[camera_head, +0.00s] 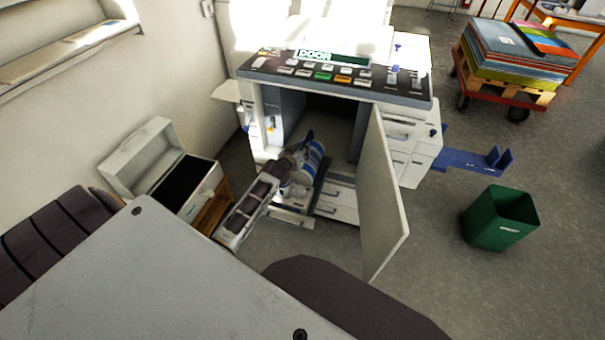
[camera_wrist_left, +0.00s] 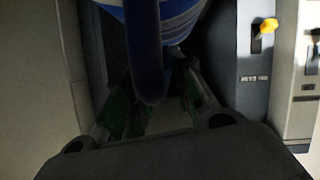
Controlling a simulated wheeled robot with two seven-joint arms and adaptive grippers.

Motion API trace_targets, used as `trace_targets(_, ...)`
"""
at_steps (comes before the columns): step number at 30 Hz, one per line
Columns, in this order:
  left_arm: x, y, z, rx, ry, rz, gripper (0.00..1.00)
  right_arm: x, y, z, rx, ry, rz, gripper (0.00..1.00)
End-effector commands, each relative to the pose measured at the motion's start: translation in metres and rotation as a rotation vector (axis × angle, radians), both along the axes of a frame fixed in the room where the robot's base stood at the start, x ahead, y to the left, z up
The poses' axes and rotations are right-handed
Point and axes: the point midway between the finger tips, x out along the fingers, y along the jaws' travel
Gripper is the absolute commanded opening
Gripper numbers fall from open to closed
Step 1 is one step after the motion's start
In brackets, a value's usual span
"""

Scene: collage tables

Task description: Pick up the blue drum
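The blue drum (camera_head: 311,158), blue with pale bands, sits in the lower opening of the copier (camera_head: 335,85), whose door (camera_head: 385,195) stands open. My left gripper (camera_head: 291,184) is at the near side of the drum and partly hides it. In the left wrist view the drum (camera_wrist_left: 182,20) fills the top middle. A dark curved bar (camera_wrist_left: 146,55) comes down in front of it, between the fingers of my left gripper (camera_wrist_left: 158,95). The fingers stand apart, with a gap on either side of the bar. My right gripper is not in view.
A green bin (camera_head: 500,217) and a red cart with stacked sheets (camera_head: 505,85) are at the right. The floor between door and bin is clear.

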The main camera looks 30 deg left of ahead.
Motion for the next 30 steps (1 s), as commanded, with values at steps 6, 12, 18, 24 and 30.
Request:
trace_targets(6, -0.0001, -0.0002, -0.0001, 0.0, 0.0, 0.0, 0.0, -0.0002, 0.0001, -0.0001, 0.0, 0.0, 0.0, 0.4)
trace_targets(12, 0.0, -0.0001, -0.0001, 0.0, 0.0, 0.0, 0.0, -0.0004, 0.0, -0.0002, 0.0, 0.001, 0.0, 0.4)
trace_targets(18, 0.0019, 0.0002, 0.005, 0.001, -0.01, -0.001, 0.0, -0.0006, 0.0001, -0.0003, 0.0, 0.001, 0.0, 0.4)
trace_targets(24, 0.0018, 0.0002, 0.0048, 0.001, -0.009, -0.001, 0.0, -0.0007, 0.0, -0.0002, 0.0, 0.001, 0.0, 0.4)
trace_targets(30, 0.0018, 0.0003, 0.0096, 0.001, -0.01, -0.001, 0.0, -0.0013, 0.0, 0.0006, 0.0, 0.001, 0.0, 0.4)
